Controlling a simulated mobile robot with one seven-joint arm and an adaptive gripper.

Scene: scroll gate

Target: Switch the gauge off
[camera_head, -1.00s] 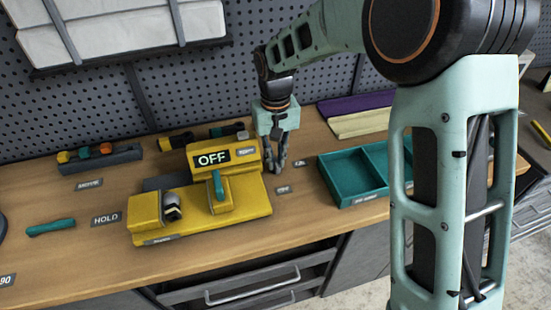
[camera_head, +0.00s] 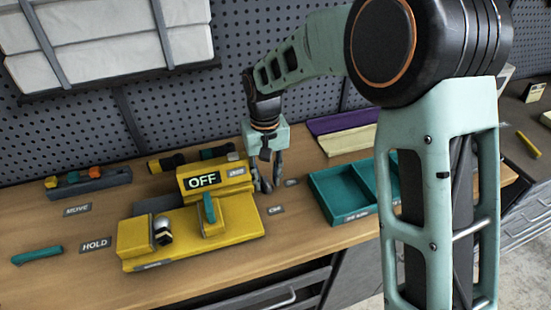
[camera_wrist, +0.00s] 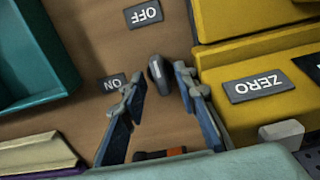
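The yellow gauge (camera_head: 240,222) stands on the bench, its dark display (camera_head: 203,181) reading OFF in pale green. A teal lever (camera_head: 209,207) stands upright on its front part. My gripper (camera_head: 268,186) points down just right of the display housing. In the wrist view my gripper (camera_wrist: 160,78) is open, with a small dark switch knob (camera_wrist: 157,74) between or just beyond its fingertips; I cannot tell whether they touch it. A ZERO label (camera_wrist: 261,86) is on the yellow housing.
A teal divided tray (camera_head: 340,195) stands right of the gripper. A HOLD label (camera_head: 95,244) and a teal handle-like piece (camera_head: 37,255) lie to the left. A dark rack (camera_head: 88,183) is at back left. Pegboard (camera_head: 90,120) closes the rear.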

